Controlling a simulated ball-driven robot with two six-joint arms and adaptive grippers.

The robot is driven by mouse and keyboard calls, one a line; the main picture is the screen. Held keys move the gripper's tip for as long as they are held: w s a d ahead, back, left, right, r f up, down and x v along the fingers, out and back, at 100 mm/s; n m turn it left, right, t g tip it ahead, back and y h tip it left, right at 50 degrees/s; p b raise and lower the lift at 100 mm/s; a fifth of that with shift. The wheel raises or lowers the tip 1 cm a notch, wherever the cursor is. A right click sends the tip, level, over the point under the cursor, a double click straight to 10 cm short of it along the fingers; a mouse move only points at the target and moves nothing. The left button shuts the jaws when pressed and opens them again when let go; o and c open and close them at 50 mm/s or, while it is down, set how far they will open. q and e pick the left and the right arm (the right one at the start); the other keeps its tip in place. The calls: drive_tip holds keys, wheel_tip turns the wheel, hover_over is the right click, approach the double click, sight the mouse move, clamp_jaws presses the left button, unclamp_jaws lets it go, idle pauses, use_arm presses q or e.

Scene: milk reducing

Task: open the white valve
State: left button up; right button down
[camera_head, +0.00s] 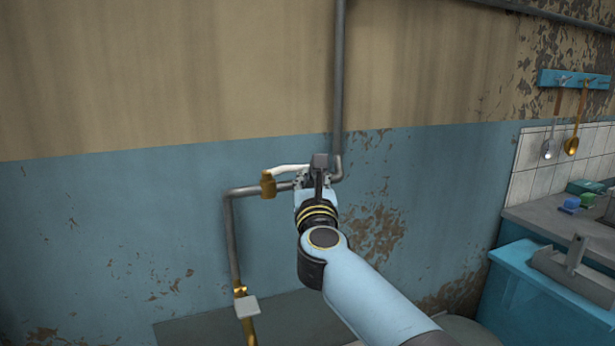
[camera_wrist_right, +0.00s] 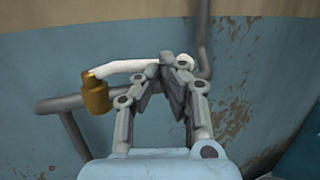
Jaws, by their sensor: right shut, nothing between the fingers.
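The white valve has a brass body (camera_head: 268,184) on a grey wall pipe, and its white lever (camera_head: 290,168) extends right, roughly level. In the right wrist view the brass body (camera_wrist_right: 96,92) is at left and the white lever (camera_wrist_right: 128,67) runs behind my fingertips. The lever's rounded end shows just right of them. My right gripper (camera_head: 319,165) is shut and empty, with its fingertips (camera_wrist_right: 170,60) meeting in front of the lever near its free end. I cannot tell whether they touch it. My left gripper is not in view.
A vertical grey pipe (camera_head: 339,80) runs up the wall behind my gripper. A lower brass fitting with a pale grey handle (camera_head: 246,306) sits below left. A blue cabinet (camera_head: 517,292) and counter stand at right. The wall left of the valve is clear.

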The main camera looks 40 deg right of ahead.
drive_tip(key=w+d+n+t+y, duration=0.1)
drive_tip(key=y, duration=0.1)
drive_tip(key=w+d+n+y, duration=0.1)
drive_tip(key=y, duration=0.1)
drive_tip(key=shift+w+d+n+t+b, duration=0.1)
drive_tip(key=shift+w+n+t+b, duration=0.05)
drive_tip(key=shift+n+t+b, duration=0.2)
